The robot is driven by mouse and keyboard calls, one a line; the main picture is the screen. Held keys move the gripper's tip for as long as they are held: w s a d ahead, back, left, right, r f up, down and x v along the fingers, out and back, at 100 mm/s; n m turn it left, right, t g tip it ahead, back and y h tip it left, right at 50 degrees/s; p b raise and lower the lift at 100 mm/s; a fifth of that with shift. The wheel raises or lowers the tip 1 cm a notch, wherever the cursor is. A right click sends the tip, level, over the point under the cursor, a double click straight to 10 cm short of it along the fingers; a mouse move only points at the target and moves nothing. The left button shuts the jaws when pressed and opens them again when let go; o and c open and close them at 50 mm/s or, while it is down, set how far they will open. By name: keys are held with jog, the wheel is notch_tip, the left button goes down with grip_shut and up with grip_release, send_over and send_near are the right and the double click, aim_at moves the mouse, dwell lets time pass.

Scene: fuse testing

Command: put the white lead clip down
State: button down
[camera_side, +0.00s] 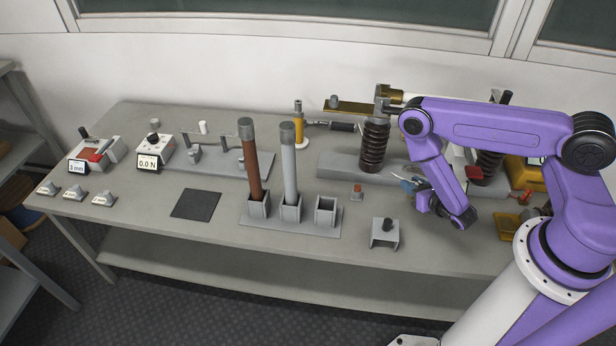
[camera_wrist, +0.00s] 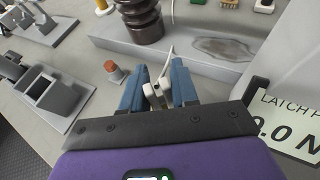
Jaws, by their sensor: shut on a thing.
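The white lead clip (camera_wrist: 156,94) is between the blue fingers of my gripper (camera_wrist: 158,88) in the wrist view. Its thin white lead runs up from it, past the edge of the grey base plate. In the side view my gripper (camera_side: 411,184) is low over the table, in front of the grey base (camera_side: 340,166) and to the right of the brown ribbed insulator (camera_side: 374,146). The clip is too small to make out there. I cannot tell whether the clip touches the table.
A small red-capped post (camera_side: 357,191) stands left of my gripper; it also shows in the wrist view (camera_wrist: 115,72). A grey bracket with a black knob (camera_side: 385,233) is at the front edge. A holder rack (camera_side: 290,216) with two tubes stands further left. A display panel (camera_wrist: 290,118) is close on the right.

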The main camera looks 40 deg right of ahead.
aim_at(406, 213)
jog(key=shift+s+d+f, duration=0.1)
jog(key=shift+s+f, duration=0.2)
jog(key=shift+f, duration=0.05)
jog(key=shift+f, duration=3.9)
jog(key=shift+f, duration=0.2)
jog(key=c, duration=0.9)
grip_release()
jog(key=shift+o, duration=0.2)
jog(key=shift+r, duration=0.1)
